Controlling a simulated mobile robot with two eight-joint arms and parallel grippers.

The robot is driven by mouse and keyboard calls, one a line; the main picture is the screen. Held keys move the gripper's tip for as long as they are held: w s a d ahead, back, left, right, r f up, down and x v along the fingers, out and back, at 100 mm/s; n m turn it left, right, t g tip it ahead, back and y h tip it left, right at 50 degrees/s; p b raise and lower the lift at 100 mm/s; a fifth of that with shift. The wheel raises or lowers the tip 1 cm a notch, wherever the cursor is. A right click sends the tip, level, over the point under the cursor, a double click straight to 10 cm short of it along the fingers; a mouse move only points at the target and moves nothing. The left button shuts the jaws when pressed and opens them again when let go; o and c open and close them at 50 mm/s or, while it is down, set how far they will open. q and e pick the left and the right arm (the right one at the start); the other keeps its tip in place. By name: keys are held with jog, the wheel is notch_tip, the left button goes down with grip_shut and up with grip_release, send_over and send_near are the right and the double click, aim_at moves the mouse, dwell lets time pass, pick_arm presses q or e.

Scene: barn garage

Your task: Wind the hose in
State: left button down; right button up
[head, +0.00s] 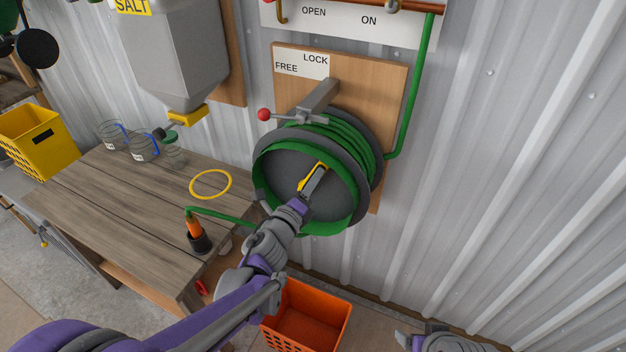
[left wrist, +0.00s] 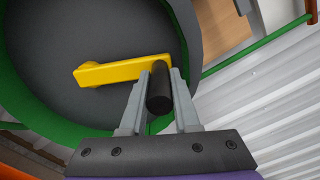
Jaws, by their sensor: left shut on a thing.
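The hose reel (head: 275,180) hangs on a wooden wall board, with green hose (head: 352,142) wound on its drum. A yellow crank (left wrist: 108,73) with a black handle (left wrist: 159,95) is on its dark face. My left gripper (head: 313,184) is shut on the black handle; the left wrist view shows the handle between its fingers (left wrist: 160,80). A length of hose (head: 228,216) leads from the reel over the table to an orange nozzle (head: 194,229) upright in a black cup. The red-knobbed lever (head: 264,114) points left, below FREE. My right gripper (head: 410,338) shows only partly at the bottom edge.
The wooden table (head: 130,205) stands left of the reel, with a yellow ring (head: 193,190) and glass jugs on it. An orange crate (head: 312,318) is on the floor below the reel. A green supply pipe (head: 415,90) runs down the wall right of the reel.

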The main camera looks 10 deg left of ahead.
pick_arm(q)
jog(key=c, duration=0.7)
grip_release()
jog(key=shift+o, duration=0.2)
jog(key=shift+s, duration=0.15)
jog(key=b+v, duration=0.1)
jog(key=v, duration=0.9)
jog(key=shift+s, duration=0.3)
jog(key=shift+a, duration=0.1)
